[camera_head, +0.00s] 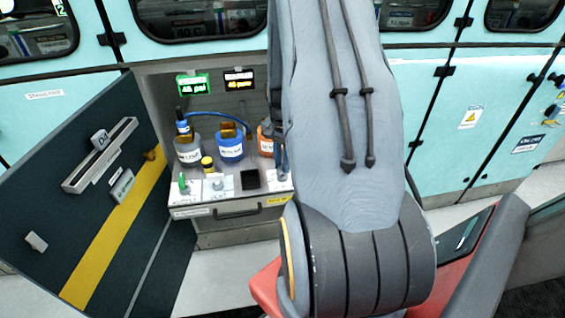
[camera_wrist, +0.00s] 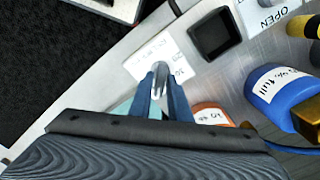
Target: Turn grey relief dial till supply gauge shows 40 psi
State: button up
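The grey relief dial (camera_wrist: 160,70) sits on a white label on the metal panel, seen in the wrist view. My gripper (camera_wrist: 160,80) points down at it, with one blue finger on each side, close against the dial. In the head view my arm hides the dial, and part of my gripper (camera_head: 281,160) shows at the panel's right. A green display (camera_head: 194,84) at the back of the cabinet seems to read 45 psi.
A black square (camera_wrist: 215,33) lies beside the dial. A green knob (camera_head: 183,184) is at the panel's left. The dark cabinet door (camera_head: 100,230) hangs open on the left.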

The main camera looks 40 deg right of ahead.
aim_at(282, 165)
grip_shut()
jog(key=shift+n+p, duration=0.75)
jog(key=shift+n, duration=1.65)
jog(key=shift+o, duration=2.3)
grip_release()
jog(key=shift+r+b, duration=0.7)
jog(key=shift+r, duration=3.25)
jog(key=s+a+r+n, duration=0.2)
jog(key=a+r+n, duration=0.1)
jog(key=a, duration=0.6)
jog(key=s+a+r+n, duration=0.2)
jog(key=s+a+n, duration=0.1)
jog(key=a, duration=0.7)
jog(key=s+a+r+n, duration=0.3)
jog(key=a+n, duration=0.1)
jog(key=a, duration=0.5)
jog(key=shift+s+a+r+n+t, duration=0.15)
jog(key=shift+s+r+n+t, duration=0.15)
jog(key=shift+t, duration=0.1)
